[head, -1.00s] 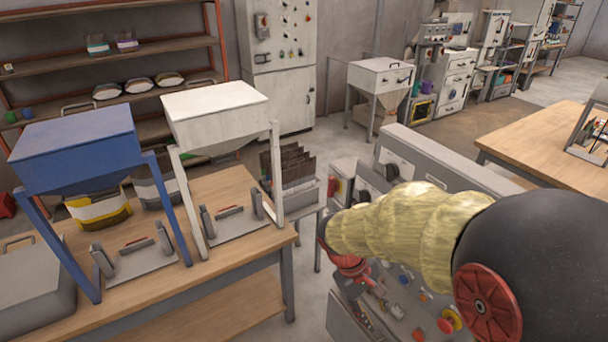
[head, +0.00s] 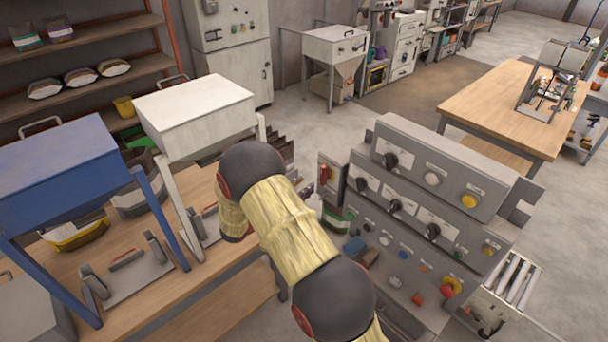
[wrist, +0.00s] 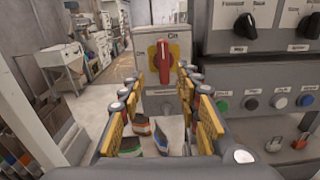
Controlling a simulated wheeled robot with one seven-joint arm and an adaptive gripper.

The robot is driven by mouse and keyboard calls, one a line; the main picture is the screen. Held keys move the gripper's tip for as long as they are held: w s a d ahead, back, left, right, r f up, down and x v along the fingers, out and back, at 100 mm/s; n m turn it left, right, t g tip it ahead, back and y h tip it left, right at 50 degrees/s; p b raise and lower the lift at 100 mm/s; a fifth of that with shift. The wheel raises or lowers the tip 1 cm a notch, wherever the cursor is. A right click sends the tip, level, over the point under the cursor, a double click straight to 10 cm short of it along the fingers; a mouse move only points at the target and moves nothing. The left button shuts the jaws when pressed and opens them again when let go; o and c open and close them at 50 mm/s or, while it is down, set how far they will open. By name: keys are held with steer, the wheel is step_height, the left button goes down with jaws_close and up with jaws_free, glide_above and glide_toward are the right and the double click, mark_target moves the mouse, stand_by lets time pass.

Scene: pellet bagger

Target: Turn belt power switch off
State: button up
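A red rotary handle on a yellow plate, which looks like the belt power switch (wrist: 163,62), is on the front of a small grey box (wrist: 148,95). In the wrist view the handle stands about upright; its label is too small to read surely. The red handle also shows in the head view (head: 324,174), at the left end of the control panel. My gripper (wrist: 162,82) is open and empty, its yellow-padded fingers spread left and right below and around the line to the handle. It appears short of the handle, with no visible contact. In the head view my arm mostly hides the gripper.
A grey control panel (head: 440,160) with black knobs and coloured buttons stands close right of the switch. A white hopper (head: 195,110) and a blue hopper (head: 70,165) stand on a wooden bench at left. Bags and cartons lie below the switch. Open floor lies behind.

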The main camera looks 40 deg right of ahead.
mark_target(321, 175)
steer(key=d, duration=0.8)
steer(key=shift+r, duration=0.2)
steer(key=shift+c, duration=1.2)
jaws_close()
